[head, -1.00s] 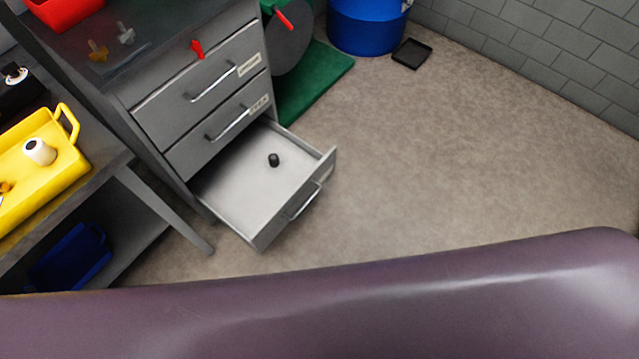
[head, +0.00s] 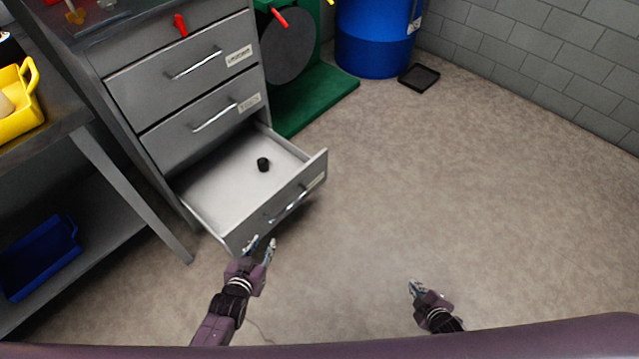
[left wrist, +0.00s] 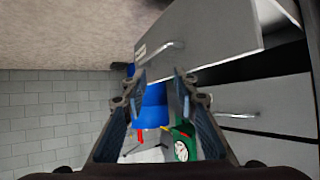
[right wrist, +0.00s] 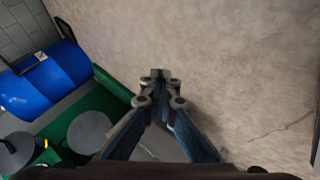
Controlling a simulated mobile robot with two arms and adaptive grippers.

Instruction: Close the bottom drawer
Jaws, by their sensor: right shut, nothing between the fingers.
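The bottom drawer (head: 300,205) of the grey cabinet (head: 185,75) is pulled well out, with a small black cylinder (head: 263,164) inside. Its front and handle also show in the left wrist view (left wrist: 205,42). My left gripper (head: 262,243) is open and empty, at the near left part of the drawer front in the head view; whether it touches is unclear. My right gripper (head: 413,286) is over open floor to the right of the drawer. In the right wrist view its fingertips (right wrist: 160,75) are together with nothing between them. The two upper drawers are shut.
A workbench with a yellow tray (head: 20,112) and a blue bin (head: 40,256) stands at the left. A green machine (head: 318,100), a blue barrel (head: 373,40) and a black tray (head: 419,77) are behind. Floor right of the drawer is clear.

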